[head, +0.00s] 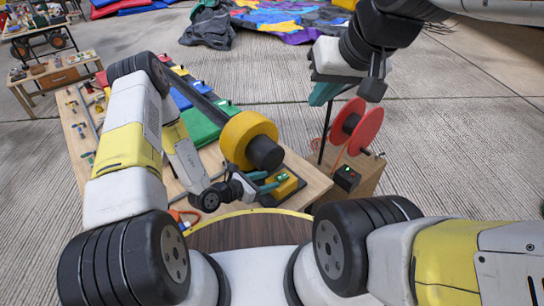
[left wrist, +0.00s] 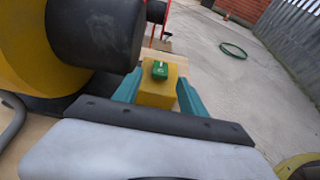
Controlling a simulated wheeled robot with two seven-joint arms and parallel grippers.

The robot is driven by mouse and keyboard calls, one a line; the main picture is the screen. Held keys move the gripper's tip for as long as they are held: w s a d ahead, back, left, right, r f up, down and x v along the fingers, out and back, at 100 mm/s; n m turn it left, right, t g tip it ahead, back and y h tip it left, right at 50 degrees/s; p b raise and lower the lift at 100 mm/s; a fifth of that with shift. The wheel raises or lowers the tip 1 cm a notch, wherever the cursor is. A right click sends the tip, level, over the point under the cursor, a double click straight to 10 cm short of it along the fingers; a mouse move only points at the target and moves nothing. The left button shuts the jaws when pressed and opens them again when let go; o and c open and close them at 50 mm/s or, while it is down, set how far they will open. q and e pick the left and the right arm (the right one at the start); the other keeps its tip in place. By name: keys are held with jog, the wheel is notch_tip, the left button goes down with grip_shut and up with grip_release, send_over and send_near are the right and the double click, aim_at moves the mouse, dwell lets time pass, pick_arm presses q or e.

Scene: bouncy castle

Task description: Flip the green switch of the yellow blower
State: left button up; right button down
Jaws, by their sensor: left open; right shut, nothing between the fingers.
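The yellow blower (head: 240,135), a round drum with a black cylinder (head: 265,153) on its side, stands on the wooden bench. Its green switch (head: 282,177) sits on top of a small yellow box (head: 289,189) beside the cylinder. My left gripper (head: 268,182) is open at this box. In the left wrist view the teal fingers (left wrist: 158,92) lie on either side of the yellow box (left wrist: 157,90), with the green switch (left wrist: 159,69) on top just ahead. Whether the fingers touch the box I cannot tell. My right gripper (head: 322,95) is shut and empty, raised above the reel.
A red reel (head: 353,125) stands on a wooden box (head: 366,172) at the right, with a black unit (head: 347,178) bearing a lit green button. Green and blue pieces lie on the bench (head: 310,190) behind the blower. Open concrete floor lies to the right.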

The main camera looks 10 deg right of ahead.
aim_at(281, 177)
pick_arm(q)
jog(key=x, duration=0.5)
jog(key=shift+d, duration=0.25)
grip_shut()
